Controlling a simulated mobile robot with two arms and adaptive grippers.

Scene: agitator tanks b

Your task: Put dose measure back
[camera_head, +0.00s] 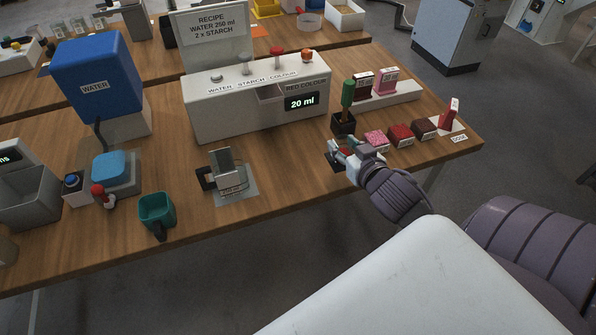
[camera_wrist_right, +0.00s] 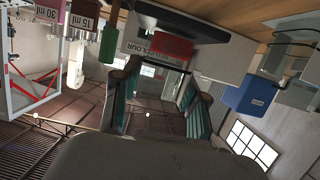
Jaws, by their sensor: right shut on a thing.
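My right gripper (camera_head: 345,150) is low over the right part of the table, in front of the green-handled brush in its dark holder (camera_head: 343,123). It is shut on a small red thing, seemingly a dose measure, mostly hidden by the fingers. In the wrist view a red block (camera_wrist_right: 171,48) shows at the teal-padded fingertips. A dark red measure (camera_head: 362,87) and a pink measure (camera_head: 385,82) stand on a white rack (camera_head: 405,93). Another red piece (camera_head: 449,114) stands on a white mat (camera_head: 458,127) at the right. My left gripper is out of view.
Pink and dark red blocks (camera_head: 400,135) lie right of my gripper. The white dispenser (camera_head: 235,105) reading 20 ml stands behind left. A metal vessel (camera_head: 226,170), teal cup (camera_head: 157,212) and blue water tank (camera_head: 95,80) are farther left. The front table strip between vessel and gripper is clear.

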